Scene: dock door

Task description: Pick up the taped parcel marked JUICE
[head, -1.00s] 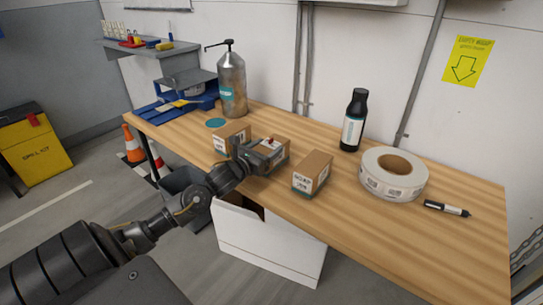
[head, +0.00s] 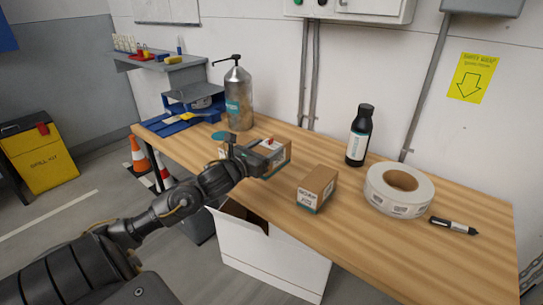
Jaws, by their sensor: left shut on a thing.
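My left gripper (head: 262,157) is shut on a brown cardboard parcel (head: 282,157) near the front edge of the wooden bench. The parcel has a pale top patch and a small red mark, and the jaws hide part of it. I cannot read its marking or tell for sure whether it is clear of the bench. Another brown parcel (head: 318,187) with a white printed label stands to its right, apart from it; I cannot read that label with certainty. My right gripper is not in view.
A metal pump bottle (head: 238,100) stands behind the gripper at left. A black bottle (head: 360,138), a large white roll (head: 401,200) and a marker (head: 453,226) are to the right. A white carton (head: 270,255) is below the bench's front edge. The bench's front right is clear.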

